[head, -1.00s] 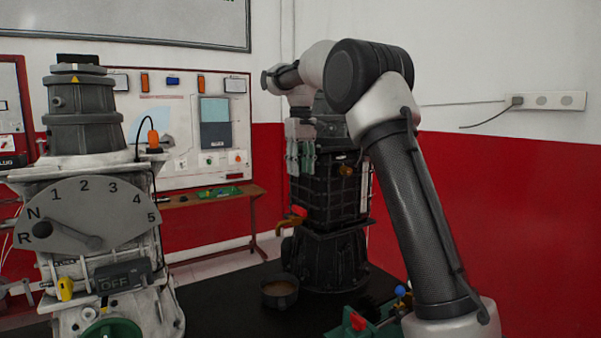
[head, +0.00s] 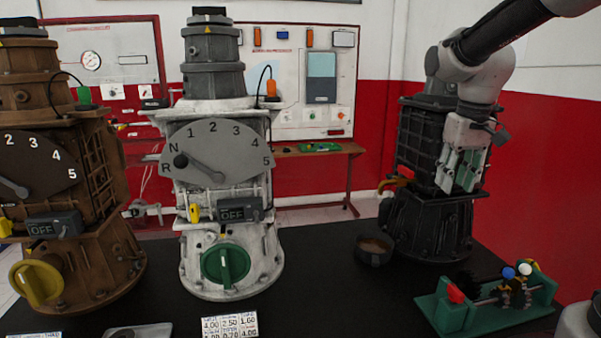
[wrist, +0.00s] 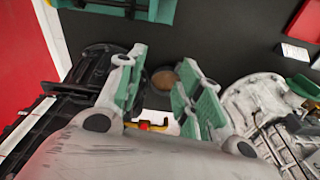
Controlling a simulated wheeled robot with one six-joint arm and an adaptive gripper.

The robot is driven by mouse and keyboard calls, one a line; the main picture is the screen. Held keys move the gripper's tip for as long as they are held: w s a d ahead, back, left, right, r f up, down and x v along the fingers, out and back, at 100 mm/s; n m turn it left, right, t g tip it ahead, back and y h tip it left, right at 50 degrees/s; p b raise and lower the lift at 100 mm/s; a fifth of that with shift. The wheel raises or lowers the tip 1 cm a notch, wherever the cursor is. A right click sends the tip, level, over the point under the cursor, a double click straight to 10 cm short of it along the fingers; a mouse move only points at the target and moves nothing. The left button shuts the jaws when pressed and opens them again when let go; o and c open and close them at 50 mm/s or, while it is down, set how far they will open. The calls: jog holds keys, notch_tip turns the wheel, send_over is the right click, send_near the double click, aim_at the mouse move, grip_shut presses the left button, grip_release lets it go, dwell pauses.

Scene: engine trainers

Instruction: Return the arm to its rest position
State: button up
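My gripper (head: 461,168) hangs from my arm at the right of the head view, in front of the black engine trainer (head: 432,225). Its green-padded fingers point downward. In the wrist view my gripper (wrist: 160,95) has its two fingers spread apart with nothing between them. The round brown-filled bowl (wrist: 165,80) shows beyond the gap, down on the table. My upper arm reaches in from the top right corner of the head view.
A white trainer (head: 225,270) and a brown trainer (head: 90,270) stand on the black table (head: 320,290). The bowl (head: 374,258) sits beside the black trainer. A green fixture (head: 450,315) with small knobs lies at front right.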

jog(key=s+d+f+t, duration=0.1)
jog(key=s+d+t, duration=0.1)
jog(key=s, duration=1.7)
jog(key=shift+s+f+m+t, duration=0.3)
jog(key=shift+m+t, duration=0.1)
jog(key=shift+t, duration=0.2)
jog(key=shift+d, duration=0.1)
